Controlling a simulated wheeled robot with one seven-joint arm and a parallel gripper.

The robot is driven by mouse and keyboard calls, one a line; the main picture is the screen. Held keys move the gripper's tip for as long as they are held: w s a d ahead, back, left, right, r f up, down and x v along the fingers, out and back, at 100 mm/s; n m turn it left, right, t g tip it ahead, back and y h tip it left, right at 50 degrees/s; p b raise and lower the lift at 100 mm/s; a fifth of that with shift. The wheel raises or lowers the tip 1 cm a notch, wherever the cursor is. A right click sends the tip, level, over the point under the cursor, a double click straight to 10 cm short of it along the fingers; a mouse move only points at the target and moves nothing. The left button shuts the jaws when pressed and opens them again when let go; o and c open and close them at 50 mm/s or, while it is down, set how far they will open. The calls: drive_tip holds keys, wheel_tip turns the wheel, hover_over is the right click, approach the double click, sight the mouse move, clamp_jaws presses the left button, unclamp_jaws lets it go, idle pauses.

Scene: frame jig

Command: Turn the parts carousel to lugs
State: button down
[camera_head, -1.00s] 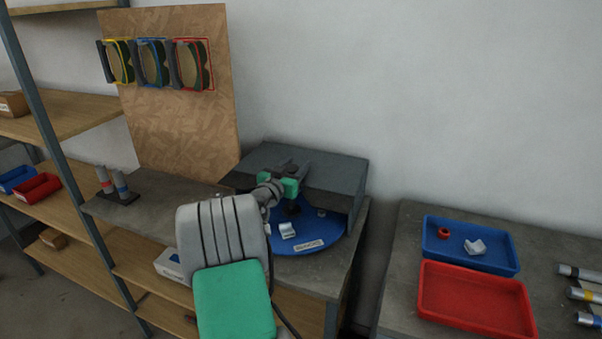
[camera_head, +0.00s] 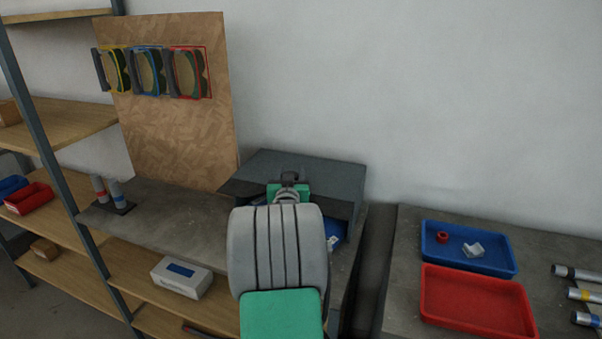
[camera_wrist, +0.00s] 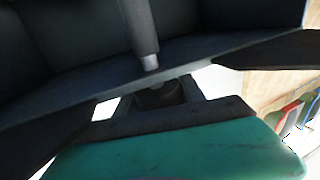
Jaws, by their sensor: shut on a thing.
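The parts carousel is mostly hidden behind my arm; a small piece of its blue disc (camera_head: 339,231) and a pale part or label show at its right side. Its grey housing (camera_head: 330,185) stands on the bench behind. My gripper (camera_head: 290,177), with a green body, is at the housing's front, over the carousel. In the wrist view my gripper (camera_wrist: 160,95) is shut, with a dark piece between its fingers, seemingly part of the carousel. A grey post (camera_wrist: 140,30) with a pale end shows near it. The disc's label cannot be read.
A blue tray (camera_head: 505,262) with a red ring and a white part, and a red tray (camera_head: 480,303), lie on the right bench. A board (camera_head: 180,135) with coloured-frame holders stands at the back left.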

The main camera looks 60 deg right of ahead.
drive_tip(key=shift+f, duration=0.1)
idle(0.4)
drive_tip(key=c, duration=0.7)
unclamp_jaws()
drive_tip(key=shift+a, duration=0.1)
drive_tip(key=b+v, duration=0.1)
drive_tip(key=v, duration=0.6)
drive_tip(key=shift+s+a+b, duration=0.25)
drive_tip(key=shift+b, duration=0.05)
